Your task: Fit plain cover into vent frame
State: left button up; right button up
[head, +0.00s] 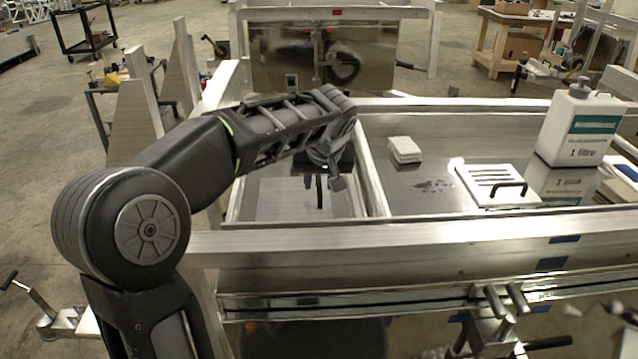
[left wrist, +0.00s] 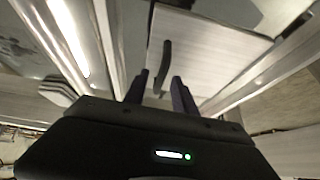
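A plain pale panel with a black bar handle, which looks like the plain cover (head: 280,200), lies in the left bay of the trailer. My left gripper (head: 322,181) points down over this panel, partly hidden by my forearm. I cannot make out a separate vent frame; the panel's far part is hidden by my arm. My right gripper is not in view.
A slotted cover with a black handle (head: 478,184) lies on the metal deck to the right. A stack of pale pads (head: 404,151) lies farther back. Trailer rails (head: 400,243) border the bay.

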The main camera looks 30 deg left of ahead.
pick_arm(q)
jog(key=b+v, duration=0.1)
jog(key=v, duration=0.9)
jog(key=shift+s+r, duration=0.2)
jog(key=shift+r, duration=0.05)
jog(key=shift+d, duration=0.1)
jog(key=shift+o, duration=0.5)
jog(key=shift+w+f, duration=0.1)
jog(key=shift+f, duration=0.1)
jog(key=shift+g+h, duration=0.4)
jog(key=shift+h, duration=0.3)
jog(key=w+a+f, duration=0.2)
jog(key=f, duration=0.1)
jog(key=shift+w+a+f+b, duration=0.1)
jog(key=shift+w+a+b, duration=0.05)
jog(key=shift+a+b, duration=0.2)
jog(key=shift+s+d, duration=0.1)
jog(key=shift+s, duration=0.1)
jog(key=shift+x, duration=1.25)
jog(key=shift+w, duration=0.1)
